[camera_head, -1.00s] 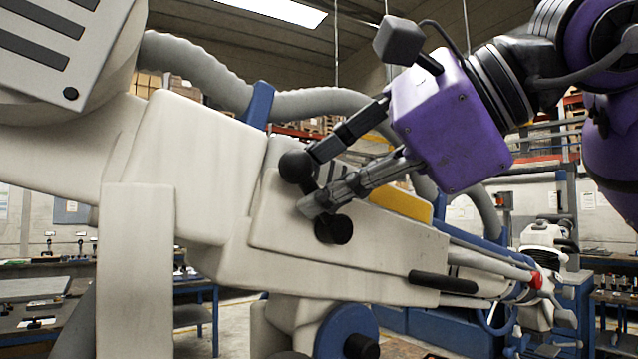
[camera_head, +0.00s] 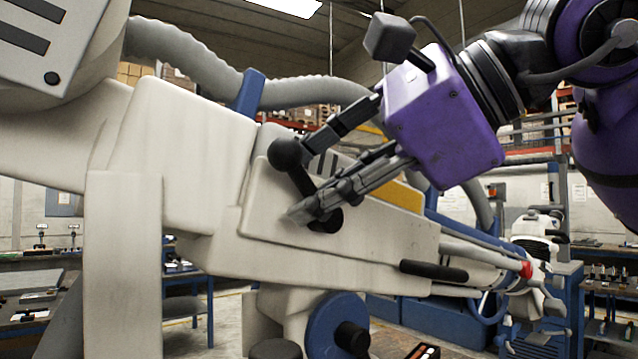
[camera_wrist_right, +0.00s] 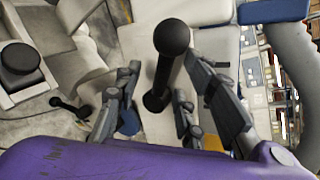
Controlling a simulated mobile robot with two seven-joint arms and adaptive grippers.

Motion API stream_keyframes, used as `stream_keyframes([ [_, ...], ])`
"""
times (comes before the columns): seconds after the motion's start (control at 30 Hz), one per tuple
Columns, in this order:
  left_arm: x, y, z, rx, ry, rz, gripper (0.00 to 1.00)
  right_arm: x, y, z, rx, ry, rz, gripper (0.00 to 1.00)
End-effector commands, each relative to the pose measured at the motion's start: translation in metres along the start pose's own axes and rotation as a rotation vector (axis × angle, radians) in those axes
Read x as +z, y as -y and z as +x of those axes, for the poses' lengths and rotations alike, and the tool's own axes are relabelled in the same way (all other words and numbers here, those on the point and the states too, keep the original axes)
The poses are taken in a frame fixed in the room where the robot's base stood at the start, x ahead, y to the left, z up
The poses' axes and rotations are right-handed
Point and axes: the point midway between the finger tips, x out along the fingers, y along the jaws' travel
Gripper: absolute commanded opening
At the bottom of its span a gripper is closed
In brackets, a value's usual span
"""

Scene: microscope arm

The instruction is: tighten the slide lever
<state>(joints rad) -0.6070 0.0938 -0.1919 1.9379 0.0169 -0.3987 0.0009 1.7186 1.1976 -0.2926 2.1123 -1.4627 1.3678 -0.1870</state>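The slide lever (camera_head: 285,155) is a black arm with a ball end on the side of the pale microscope arm (camera_head: 190,150). It tilts up and left from its dark pivot, which the fingers partly cover. My right gripper (camera_head: 303,180) reaches in from the upper right with its fingers at the lever. In the right wrist view the lever (camera_wrist_right: 172,40) stands between the spread fingers of the gripper (camera_wrist_right: 163,78), with gaps visible on both sides. I cannot tell whether any finger touches it lower down. My left gripper is not in view.
A blue wheel knob (camera_head: 338,325) is below the microscope arm, and a dark bar handle (camera_head: 433,271) is on its lower right side. A grey hose (camera_head: 310,92) runs behind. Workbenches stand in the background. Open air lies above the lever.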

Motion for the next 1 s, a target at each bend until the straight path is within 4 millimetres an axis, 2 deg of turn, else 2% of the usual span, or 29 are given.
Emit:
stream_keyframes([
  [0.17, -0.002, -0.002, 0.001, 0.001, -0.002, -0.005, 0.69, 0.002, 0.002, -0.011, -0.006, 0.003, -0.001, 0.37],
  [0.5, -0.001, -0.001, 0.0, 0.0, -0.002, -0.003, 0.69, -0.001, 0.002, -0.079, -0.006, 0.0, 0.002, 0.37],
  [0.7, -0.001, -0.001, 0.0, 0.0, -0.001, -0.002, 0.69, -0.002, 0.002, -0.109, -0.001, -0.001, 0.002, 0.37],
  [0.83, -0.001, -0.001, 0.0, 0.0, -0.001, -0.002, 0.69, -0.002, 0.001, -0.118, 0.0, -0.001, 0.003, 0.37],
  [1.0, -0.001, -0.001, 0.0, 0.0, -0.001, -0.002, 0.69, -0.002, 0.001, -0.12, 0.002, -0.001, 0.002, 0.37],
])
